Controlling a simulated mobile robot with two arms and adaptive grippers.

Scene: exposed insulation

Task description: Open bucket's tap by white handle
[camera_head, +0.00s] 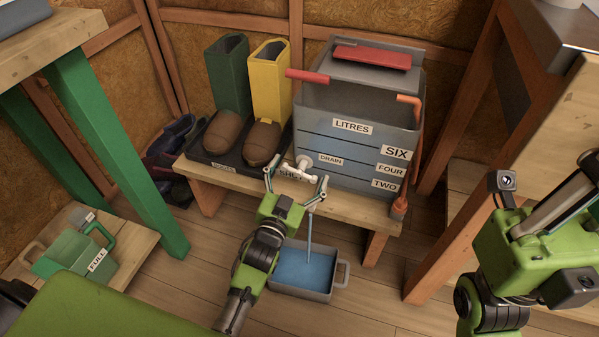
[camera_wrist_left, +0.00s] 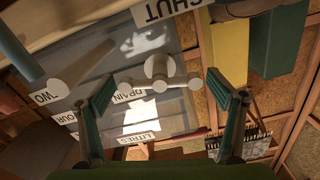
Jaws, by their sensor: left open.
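The grey bucket (camera_head: 345,150) stands on a low wooden bench, with labels LITRES, SIX, FOUR, TWO and DRAIN on its front. Its white tap handle (camera_head: 300,172) sits low on the left of the front face. My left gripper (camera_head: 296,176) is open, with one finger on each side of the handle. In the left wrist view the handle (camera_wrist_left: 160,84) lies between the spread fingers, with gaps visible on both sides. A thin blue stream drops below the tap into a grey tray (camera_head: 337,291) on the floor. My right gripper (camera_head: 545,215) is at the right; its fingers are unclear.
Green and yellow boots (camera_head: 270,85) stand on a dark mat left of the bucket. A SHUT label (camera_wrist_left: 165,8) shows near the tap. A green FULL container (camera_head: 75,252) sits on a low shelf at left. A wooden post (camera_head: 450,235) rises right of the bench.

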